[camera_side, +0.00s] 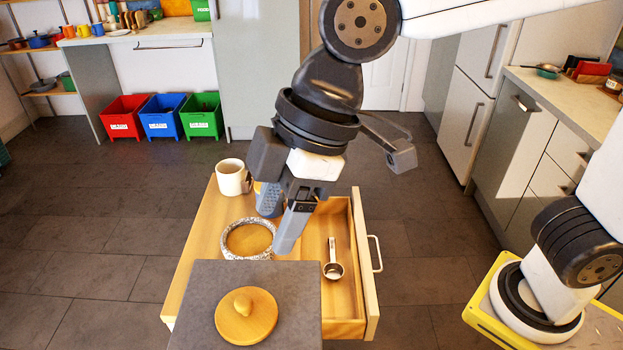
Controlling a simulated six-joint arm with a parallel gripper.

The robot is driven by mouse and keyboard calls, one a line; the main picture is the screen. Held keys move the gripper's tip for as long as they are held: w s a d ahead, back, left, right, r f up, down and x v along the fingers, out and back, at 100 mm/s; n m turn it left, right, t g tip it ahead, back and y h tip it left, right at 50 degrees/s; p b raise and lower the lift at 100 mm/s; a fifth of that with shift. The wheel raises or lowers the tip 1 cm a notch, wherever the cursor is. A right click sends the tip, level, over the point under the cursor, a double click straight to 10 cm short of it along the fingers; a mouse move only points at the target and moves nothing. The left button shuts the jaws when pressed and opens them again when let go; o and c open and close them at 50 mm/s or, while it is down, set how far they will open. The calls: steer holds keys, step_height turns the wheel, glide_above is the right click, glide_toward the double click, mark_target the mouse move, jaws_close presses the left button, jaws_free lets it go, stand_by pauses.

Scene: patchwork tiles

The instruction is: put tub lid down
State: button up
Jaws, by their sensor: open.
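The round wooden lid (240,328) with a small knob lies flat on the grey slab-like surface at the front. A round tub (229,253) with a speckled grey-white rim stands behind that surface on the wooden top. It is uncovered and shows a tan-brown inside. My gripper (279,222) is open and empty, pointing down above the right rear side of the tub. It is apart from the lid. I cannot tell whether a finger touches the tub's rim.
A white mug (231,178) stands behind the tub; another cup is mostly hidden behind my gripper. To the right, an open wooden drawer (365,255) holds a metal scoop (333,270). Red, blue and green bins (161,117) stand far back. Grey floor lies around.

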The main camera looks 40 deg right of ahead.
steer(key=w+d+f+m+h, duration=0.2)
steer(key=d+f+m, duration=0.4)
steer(key=d+f, duration=0.4)
steer(key=w+d+f+m+h, duration=0.2)
steer(key=d+f+m, duration=0.5)
steer(key=d, duration=1.1)
step_height(320, 180, down, 4)
steer(key=shift+d+f+t, duration=0.1)
steer(key=shift+d+t, duration=0.1)
steer(key=shift+t, duration=0.2)
